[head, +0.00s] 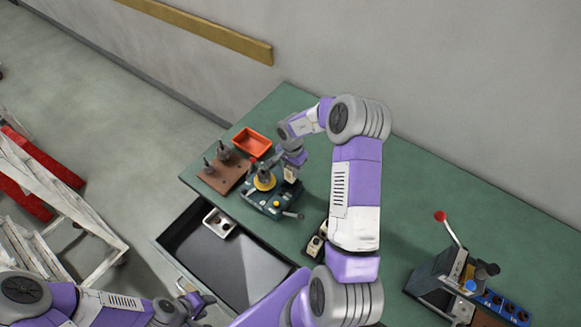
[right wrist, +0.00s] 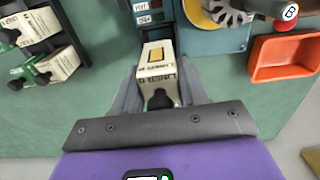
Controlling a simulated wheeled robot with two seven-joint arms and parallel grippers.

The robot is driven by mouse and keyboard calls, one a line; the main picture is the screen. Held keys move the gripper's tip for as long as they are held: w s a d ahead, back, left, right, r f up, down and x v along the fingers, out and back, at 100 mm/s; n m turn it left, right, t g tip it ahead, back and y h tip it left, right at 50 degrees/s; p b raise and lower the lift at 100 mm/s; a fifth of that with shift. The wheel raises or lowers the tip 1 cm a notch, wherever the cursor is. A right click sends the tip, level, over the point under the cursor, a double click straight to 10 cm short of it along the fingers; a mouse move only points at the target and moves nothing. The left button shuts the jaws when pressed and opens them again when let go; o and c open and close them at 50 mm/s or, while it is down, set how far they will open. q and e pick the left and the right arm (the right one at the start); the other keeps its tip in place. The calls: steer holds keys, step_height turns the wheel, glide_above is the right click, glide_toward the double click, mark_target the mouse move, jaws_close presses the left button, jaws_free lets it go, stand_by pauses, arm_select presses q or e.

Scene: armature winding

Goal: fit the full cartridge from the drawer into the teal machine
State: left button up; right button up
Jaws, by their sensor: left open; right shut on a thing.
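The teal machine (head: 262,205) stands on the green bench, with a yellow disc on top and a lever at its right. Its dark slot column (right wrist: 150,12) shows at the top of the right wrist view. My right gripper (right wrist: 160,92) is shut on a cream cartridge (right wrist: 156,55) with a yellow window and a black knob. The cartridge is in front of the slot column; I cannot tell whether they touch. The drawer (head: 245,262) is pulled open, with a small pale tray (head: 209,219) at its back left. My left gripper (head: 197,298) is open near the drawer's front.
Several cream cartridges (right wrist: 65,58) sit in dark holders left of the machine in the right wrist view. An orange bin (head: 251,143) and a brown board with pegs (head: 222,178) stand behind. A device with a red-knobbed lever (head: 440,272) stands at the bench's right.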

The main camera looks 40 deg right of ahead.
step_height(320, 180, down, 3)
steer(key=b, duration=0.3)
arm_select(q)
step_height(320, 180, down, 3)
steer(key=shift+w+f+p, duration=0.1)
steer(key=shift+p, duration=0.2)
arm_select(e)
steer(key=shift+w+r, duration=0.1)
steer(key=shift+r, duration=0.15)
arm_select(q)
steer(key=shift+r+p, duration=1.3)
steer(key=shift+f+b, duration=0.45)
steer(key=shift+b, duration=0.05)
arm_select(e)
steer(key=shift+f, duration=2.4)
arm_select(q)
steer(key=shift+r, duration=0.15)
arm_select(e)
steer(key=shift+p, duration=0.4)
arm_select(q)
steer(key=shift+r, duration=0.2)
